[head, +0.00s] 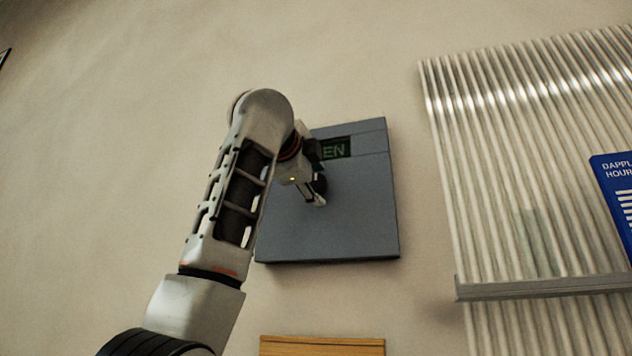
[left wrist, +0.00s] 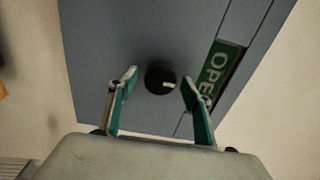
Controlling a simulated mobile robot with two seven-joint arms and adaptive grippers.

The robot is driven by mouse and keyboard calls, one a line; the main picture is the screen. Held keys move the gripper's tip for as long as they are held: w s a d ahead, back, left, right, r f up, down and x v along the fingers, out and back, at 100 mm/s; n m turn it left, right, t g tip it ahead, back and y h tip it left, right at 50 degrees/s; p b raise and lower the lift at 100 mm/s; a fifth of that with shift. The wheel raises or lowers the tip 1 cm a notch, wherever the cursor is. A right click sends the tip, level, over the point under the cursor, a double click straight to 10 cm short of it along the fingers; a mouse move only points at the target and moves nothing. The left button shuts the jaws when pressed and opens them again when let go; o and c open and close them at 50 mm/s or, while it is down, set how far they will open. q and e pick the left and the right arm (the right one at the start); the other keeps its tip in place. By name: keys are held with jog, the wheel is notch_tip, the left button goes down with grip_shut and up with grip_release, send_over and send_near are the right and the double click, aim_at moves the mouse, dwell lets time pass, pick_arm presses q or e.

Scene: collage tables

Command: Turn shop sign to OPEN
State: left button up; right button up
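The shop sign is a grey-blue box (head: 350,215) on the wall, with a green window (head: 337,149) near its top. The window shows "EN" in the head view, its left part hidden by my arm. In the left wrist view the window (left wrist: 219,75) reads "OPE", with the rest hidden behind a finger. A round black knob (left wrist: 160,78) with a white mark is on the box's face. My left gripper (left wrist: 156,92) is open, its two green-lined fingers on either side of the knob with gaps showing. My right gripper is not in view.
A ribbed translucent panel (head: 500,180) with a grey ledge (head: 540,289) is on the right. A blue sign (head: 618,190) with white lettering is at the right edge. A wooden piece (head: 322,346) is below the box. The wall left of my arm is mostly bare.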

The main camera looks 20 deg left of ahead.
pick_arm(q)
jog(key=shift+s, duration=0.1)
jog(key=s, duration=1.2)
jog(key=shift+a, duration=0.2)
jog(key=shift+w, duration=0.1)
dwell(0.3)
